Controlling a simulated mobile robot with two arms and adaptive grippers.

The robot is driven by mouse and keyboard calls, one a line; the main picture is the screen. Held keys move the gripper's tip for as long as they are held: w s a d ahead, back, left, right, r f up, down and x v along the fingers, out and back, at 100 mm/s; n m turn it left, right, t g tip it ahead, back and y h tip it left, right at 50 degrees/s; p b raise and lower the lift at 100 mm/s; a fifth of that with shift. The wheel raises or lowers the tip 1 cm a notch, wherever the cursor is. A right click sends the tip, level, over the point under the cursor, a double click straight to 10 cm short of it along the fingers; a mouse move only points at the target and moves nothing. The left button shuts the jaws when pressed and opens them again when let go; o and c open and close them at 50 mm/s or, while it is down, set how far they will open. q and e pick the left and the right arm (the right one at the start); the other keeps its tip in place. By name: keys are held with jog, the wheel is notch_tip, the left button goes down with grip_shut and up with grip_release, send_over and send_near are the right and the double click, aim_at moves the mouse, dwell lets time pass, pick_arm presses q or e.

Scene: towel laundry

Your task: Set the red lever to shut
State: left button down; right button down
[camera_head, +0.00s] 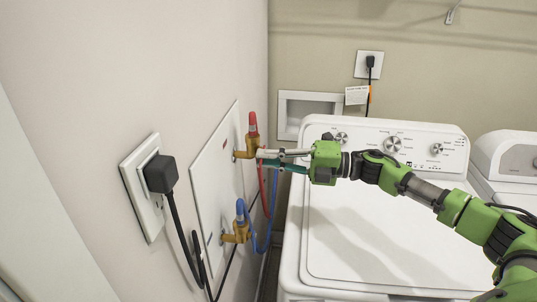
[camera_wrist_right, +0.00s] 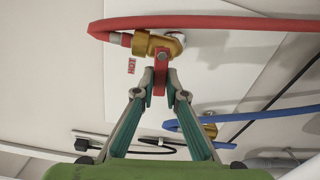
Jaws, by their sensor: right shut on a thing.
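The red lever (camera_wrist_right: 160,78) shows in the right wrist view on a brass valve (camera_wrist_right: 148,43) beside a red HOT label (camera_wrist_right: 131,66). The lever points down in that picture, across the line of the red hose. My right gripper (camera_head: 263,153) reaches from the right to the upper brass valve (camera_head: 245,148) in the head view. Its two fingers are shut on the lever, one on each side of it. The fingers mostly hide the lever in the head view. My left gripper is in neither view.
The red hose (camera_wrist_right: 220,22) bends over at the valve. A lower brass valve (camera_head: 237,233) carries a blue hose (camera_head: 266,235). A black plug (camera_head: 161,174) sits in an outlet at left. A white washer (camera_head: 365,240) stands under my right arm.

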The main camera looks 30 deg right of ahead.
jog(key=shift+r+m+p, duration=0.3)
jog(key=shift+m+p, duration=0.2)
jog(key=shift+m, duration=0.4)
jog(key=c, duration=2)
grip_release()
jog(key=shift+c, duration=0.2)
jog(key=v, duration=1.2)
